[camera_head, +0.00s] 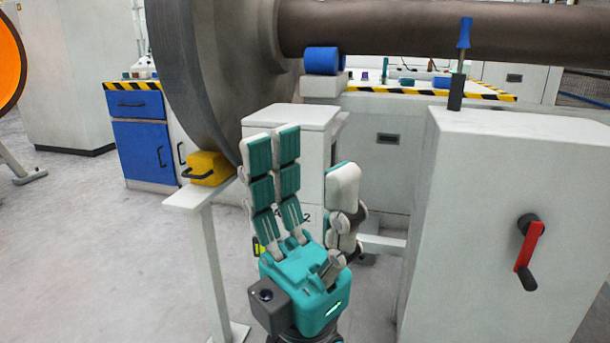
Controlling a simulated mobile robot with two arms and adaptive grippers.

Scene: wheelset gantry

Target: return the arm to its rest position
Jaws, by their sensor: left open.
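My left gripper (308,180) is upright in the middle of the head view, with teal and white fingers. Its two fingers on the left stand apart from the single finger on the right, so it is open, and nothing shows between them. The gripper stands in front of a white cabinet and overlaps the lower right edge of the big grey wheel (215,70) in the picture. I cannot tell whether it touches anything. My right gripper is not in view.
A brown axle (400,27) runs right from the wheel, above a blue roller (321,60). A yellow block (208,167) sits on a white post stand (207,250) at left. A grey cabinet (470,230) with a red crank (529,250) stands right. Open floor (110,250) lies left.

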